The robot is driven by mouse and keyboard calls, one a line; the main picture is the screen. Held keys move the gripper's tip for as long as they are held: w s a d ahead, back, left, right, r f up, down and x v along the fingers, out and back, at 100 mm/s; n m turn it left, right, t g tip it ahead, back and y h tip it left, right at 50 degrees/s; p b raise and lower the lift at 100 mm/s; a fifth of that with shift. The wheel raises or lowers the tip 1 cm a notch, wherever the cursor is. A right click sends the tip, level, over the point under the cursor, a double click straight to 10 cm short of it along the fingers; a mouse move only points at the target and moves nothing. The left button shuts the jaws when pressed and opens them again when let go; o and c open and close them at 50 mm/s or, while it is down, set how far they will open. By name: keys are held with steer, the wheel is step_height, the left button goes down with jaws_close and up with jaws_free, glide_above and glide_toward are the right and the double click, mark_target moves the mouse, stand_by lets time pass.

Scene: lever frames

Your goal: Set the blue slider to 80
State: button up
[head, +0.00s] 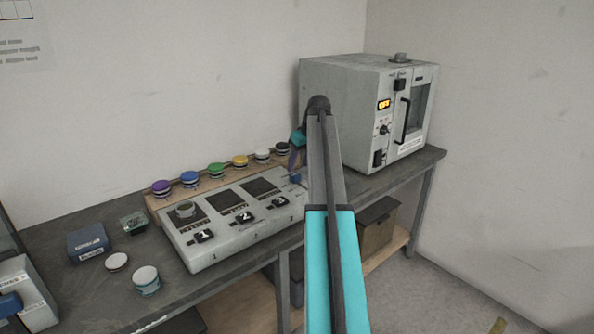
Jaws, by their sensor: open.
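My arm crosses the middle of the head view and bends down behind itself near the oven. My gripper (294,168) is small and partly hidden by my arm, over the right end of the grey control panel (205,257); its jaws are open. A small blue patch shows beside the gripper, and I cannot tell if it is a slider knob. No slider scale or number 80 can be read. At the lower left edge a blue part (10,303) sits on a grey device, cut off by the picture edge.
The panel has numbered switches and dark plates, with a round grey piece on the left plate. Behind it a wooden rack (152,203) holds several coloured lids. A grey oven (340,110) stands right.

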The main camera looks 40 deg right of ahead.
steer(key=v, duration=0.8)
steer(key=shift+r, duration=0.15)
steer(key=shift+s, duration=0.15)
